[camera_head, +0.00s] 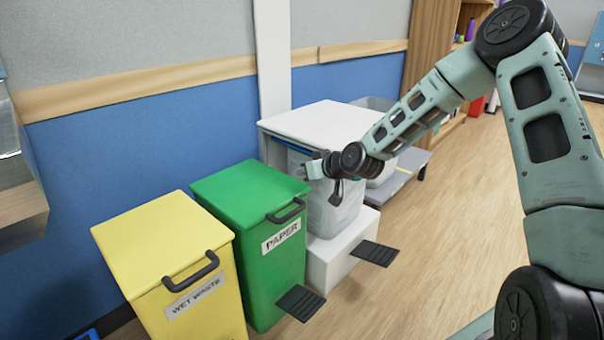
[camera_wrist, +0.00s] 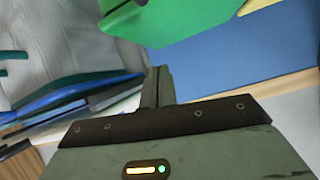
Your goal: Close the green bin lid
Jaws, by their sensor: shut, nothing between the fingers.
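The green bin (camera_head: 278,270), labelled PAPER, stands between the yellow bin and the white bin. Its green lid (camera_head: 245,190) lies flat over the top and looks down, with a black handle (camera_head: 287,211) at its front edge. My gripper (camera_head: 305,171) is just right of the green lid, in front of the white bin, and appears apart from the lid. In the wrist view, the green lid (camera_wrist: 175,22) is at the top, beyond my shut, empty fingers (camera_wrist: 158,82).
A yellow WET WASTE bin (camera_head: 165,245) stands at left. A white-topped bin (camera_head: 318,122) stands right of the green one, close behind my gripper. Black pedals (camera_head: 301,302) stick out at the front. A blue wall (camera_head: 130,145) is behind; wooden floor (camera_head: 450,220) is open at right.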

